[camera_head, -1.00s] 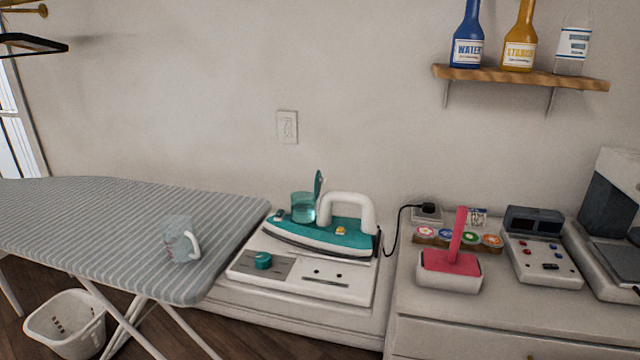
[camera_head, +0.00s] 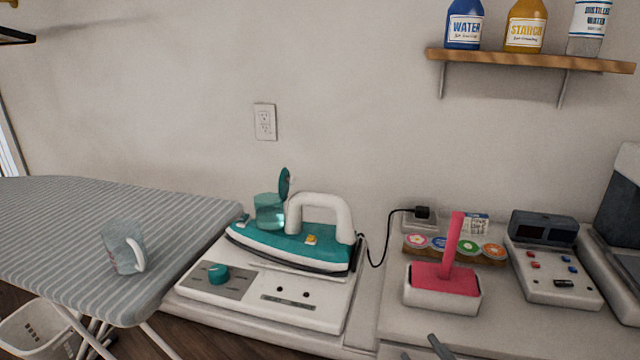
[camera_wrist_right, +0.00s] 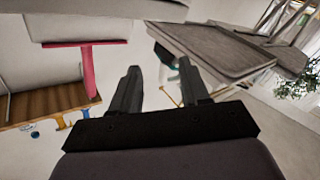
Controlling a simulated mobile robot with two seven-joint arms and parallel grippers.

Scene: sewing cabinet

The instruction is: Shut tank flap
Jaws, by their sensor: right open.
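The teal iron (camera_head: 290,245) with a white handle rests on a white base (camera_head: 250,307) with a teal knob. Its clear teal water tank (camera_head: 269,212) is at the left end. The tank flap (camera_head: 284,183) stands up, open, at the tank's right edge. My right gripper (camera_head: 438,347) only just shows at the bottom edge of the head view, right of the iron and well apart from it. In the right wrist view the right gripper (camera_wrist_right: 162,82) is open with nothing between its fingers. My left gripper is not in view.
A red-handled tool (camera_head: 450,260) in a white tray stands right of the iron, near the colored discs (camera_head: 455,248). A black cord runs from the iron to a plug. A measuring cup (camera_head: 122,250) sits on the ironing board (camera_head: 75,225). A shelf (camera_head: 530,61) holds bottles above.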

